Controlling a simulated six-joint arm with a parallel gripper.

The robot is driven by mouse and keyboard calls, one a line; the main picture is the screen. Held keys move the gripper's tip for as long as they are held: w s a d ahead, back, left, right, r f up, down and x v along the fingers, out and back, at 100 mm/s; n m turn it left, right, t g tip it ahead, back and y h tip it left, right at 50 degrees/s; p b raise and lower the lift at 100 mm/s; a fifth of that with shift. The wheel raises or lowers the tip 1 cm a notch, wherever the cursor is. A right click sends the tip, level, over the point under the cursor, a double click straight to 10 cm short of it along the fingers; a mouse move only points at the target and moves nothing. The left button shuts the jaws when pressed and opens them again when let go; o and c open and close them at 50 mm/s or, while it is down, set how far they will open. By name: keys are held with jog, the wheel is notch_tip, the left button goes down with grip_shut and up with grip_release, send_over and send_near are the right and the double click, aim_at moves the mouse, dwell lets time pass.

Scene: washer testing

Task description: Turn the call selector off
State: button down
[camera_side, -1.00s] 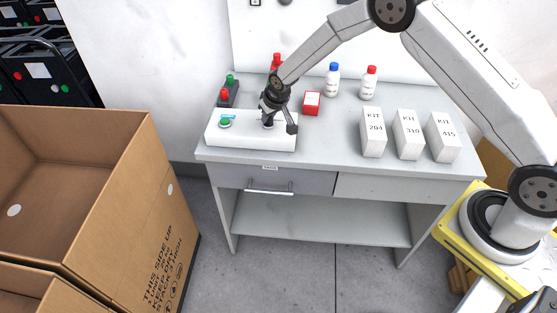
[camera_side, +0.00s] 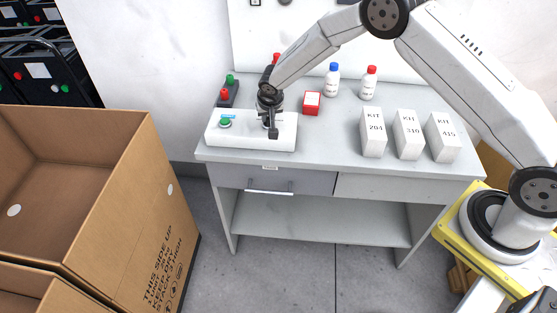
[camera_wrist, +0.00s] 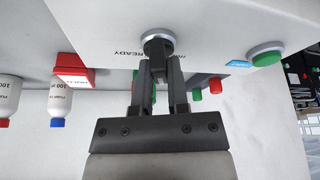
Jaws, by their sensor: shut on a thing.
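The call selector (camera_wrist: 158,38) is a round knob with a metallic rim on the white control box (camera_side: 245,140). In the wrist view the fingers of my gripper (camera_wrist: 157,68) are closed on the knob and hide part of its face. The word READY shows beside the knob on its left, and a second label on its right is partly covered. In the side view my gripper (camera_side: 270,118) points down over the right half of the box and hides most of the knob. A green button (camera_side: 225,122) with a blue label sits on the left of the box.
A small block with red and green buttons (camera_side: 228,94) stands behind the box. A red box (camera_side: 312,103), bottles with blue (camera_side: 332,82) and red (camera_side: 370,86) caps, and white KIT boxes (camera_side: 408,136) stand to the right. An open carton (camera_side: 120,190) stands left of the desk.

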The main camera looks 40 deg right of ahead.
jog(key=shift+a+m+g+h, duration=0.1)
jog(key=shift+m+g+h, duration=0.4)
jog(key=shift+m, duration=1.4)
jog(key=shift+f, duration=0.1)
jog(key=c, duration=0.6)
grip_release()
jog(key=shift+v, duration=3.95)
